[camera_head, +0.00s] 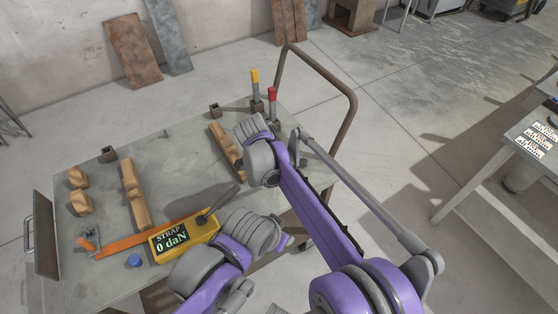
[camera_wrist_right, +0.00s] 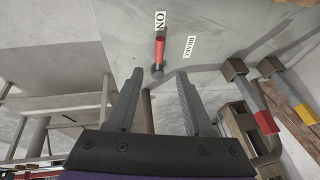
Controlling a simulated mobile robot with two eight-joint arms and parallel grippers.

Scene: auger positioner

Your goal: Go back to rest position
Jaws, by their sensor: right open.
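My right gripper (camera_wrist_right: 158,76) is open and empty in the right wrist view, its two grey fingers apart. Beyond the fingers, a red-handled lever (camera_wrist_right: 161,46) sits on a grey panel by labels reading ON and BRAKE. In the head view, purple and grey links of my arms reach over the right side of the table (camera_head: 85,265); the right gripper's fingers cannot be made out there.
A yellow STRAP gauge (camera_head: 185,240) reading 0 daN and an orange strap (camera_head: 130,243) lie on the table with wooden blocks (camera_head: 136,195). Red (camera_head: 272,94) and yellow (camera_head: 254,77) handles stand at its far edge, near a brown rail (camera_head: 330,75).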

